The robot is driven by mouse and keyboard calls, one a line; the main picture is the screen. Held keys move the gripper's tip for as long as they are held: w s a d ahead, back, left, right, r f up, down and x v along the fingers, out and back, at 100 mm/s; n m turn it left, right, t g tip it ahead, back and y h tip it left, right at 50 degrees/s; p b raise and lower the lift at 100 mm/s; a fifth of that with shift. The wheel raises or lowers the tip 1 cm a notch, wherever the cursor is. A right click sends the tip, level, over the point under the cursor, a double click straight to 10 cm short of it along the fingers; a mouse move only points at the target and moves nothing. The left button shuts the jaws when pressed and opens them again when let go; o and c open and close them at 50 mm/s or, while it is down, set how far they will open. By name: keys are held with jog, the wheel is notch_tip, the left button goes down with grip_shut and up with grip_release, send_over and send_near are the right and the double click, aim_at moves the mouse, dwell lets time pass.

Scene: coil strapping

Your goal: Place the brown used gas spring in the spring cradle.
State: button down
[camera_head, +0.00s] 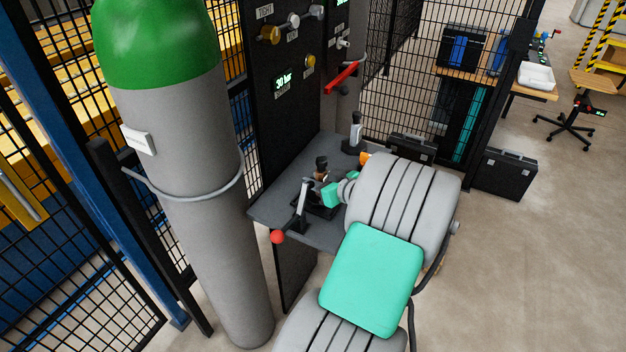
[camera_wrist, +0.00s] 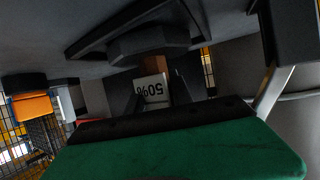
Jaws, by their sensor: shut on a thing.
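My gripper (camera_head: 330,194) is at the end of my grey and teal arm, over the dark shelf. It is shut on the brown used gas spring (camera_head: 321,177), of which only a small brown part shows below a dark top. In the wrist view the brown of the spring (camera_wrist: 156,66) shows beside a white "50%" label, under a dark, wide piece. A black base (camera_head: 316,210) on the shelf, just below the gripper, looks like the spring cradle. My arm partly hides it, and I cannot tell whether the spring touches it.
A grey-topped fitting (camera_head: 355,133) stands at the back, near an orange item (camera_head: 364,158). A tall green-topped gas cylinder (camera_head: 185,200) is close on the left. A black panel (camera_head: 285,100) with knobs rises behind.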

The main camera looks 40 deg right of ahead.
jog(key=shift+w+f, duration=0.1)
jog(key=shift+w, duration=0.15)
jog(key=shift+f, duration=0.15)
jog(key=c, duration=1.6)
grip_release()
jog(key=shift+f+b, duration=0.15)
jog(key=shift+b, duration=0.15)
jog(key=o, duration=0.5)
jog(key=shift+s+r+p, duration=0.15)
jog(key=shift+r+p, duration=0.2)
jog(key=shift+r, duration=0.05)
jog(key=b+v, duration=0.1)
jog(key=v, duration=1)
jog(key=shift+f, duration=0.2)
jog(key=shift+s+r, duration=0.2)
jog(key=shift+s, duration=0.2)
